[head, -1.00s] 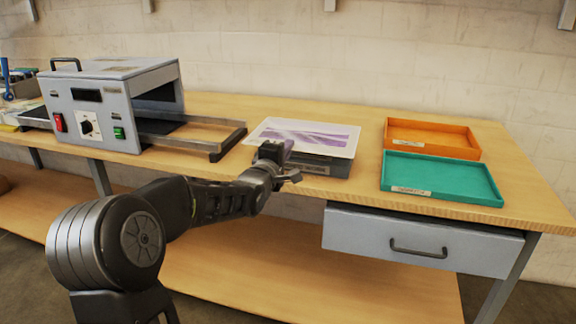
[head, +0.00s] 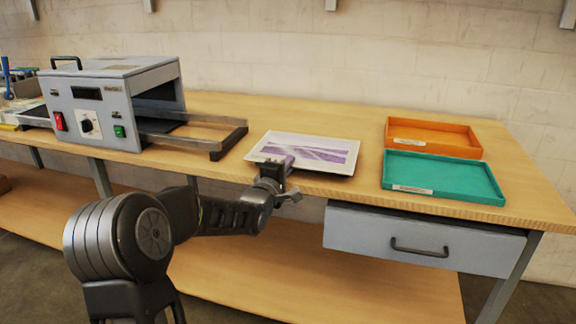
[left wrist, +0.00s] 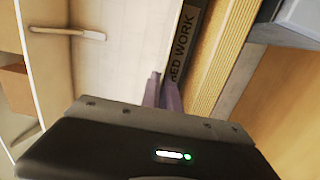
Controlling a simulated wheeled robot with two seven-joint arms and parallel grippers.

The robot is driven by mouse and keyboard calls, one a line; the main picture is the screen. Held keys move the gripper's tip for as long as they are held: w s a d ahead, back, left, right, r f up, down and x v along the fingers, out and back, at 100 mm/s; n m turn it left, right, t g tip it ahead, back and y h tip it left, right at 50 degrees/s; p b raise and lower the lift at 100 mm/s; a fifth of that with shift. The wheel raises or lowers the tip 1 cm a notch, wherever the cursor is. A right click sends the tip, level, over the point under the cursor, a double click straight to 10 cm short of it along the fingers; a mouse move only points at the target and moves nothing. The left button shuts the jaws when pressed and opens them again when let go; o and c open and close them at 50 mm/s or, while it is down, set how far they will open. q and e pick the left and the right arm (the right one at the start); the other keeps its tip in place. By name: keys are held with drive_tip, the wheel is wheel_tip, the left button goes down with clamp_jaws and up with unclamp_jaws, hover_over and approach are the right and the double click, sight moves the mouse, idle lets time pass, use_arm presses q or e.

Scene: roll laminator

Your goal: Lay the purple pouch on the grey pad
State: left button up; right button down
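The purple pouch (head: 312,148), a pale sheet with a purple picture, lies roughly level near the bench's front edge in the head view. It hides most of what is under it, with only a thin dark edge showing at its near right, so I cannot tell whether it touches the grey pad. My left gripper (head: 283,163) is at the pouch's near left edge. In the left wrist view its two purplish fingers (left wrist: 163,95) are close together, beside a dark, labelled strip (left wrist: 187,45). Whether they still pinch the pouch is unclear. My right gripper is out of view.
The laminator (head: 110,105) stands at the left, its rail frame (head: 228,143) reaching toward the pouch. An orange tray (head: 432,138) and a green tray (head: 443,178) sit to the right. A drawer (head: 420,240) hangs below. Bare bench top lies behind the pouch.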

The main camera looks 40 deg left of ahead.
use_arm(q)
drive_tip(key=o, duration=0.4)
drive_tip(key=shift+c, duration=0.2)
drive_tip(key=shift+r, duration=0.1)
drive_tip(key=shift+r+p, duration=0.2)
drive_tip(key=shift+p, duration=0.1)
drive_tip(key=shift+s+d+f, duration=0.1)
drive_tip(key=shift+s+f, duration=0.05)
drive_tip(key=shift+s, duration=0.2)
drive_tip(key=v, duration=1.1)
drive_tip(key=shift+b, duration=0.35)
drive_tip(key=shift+s+d, duration=0.1)
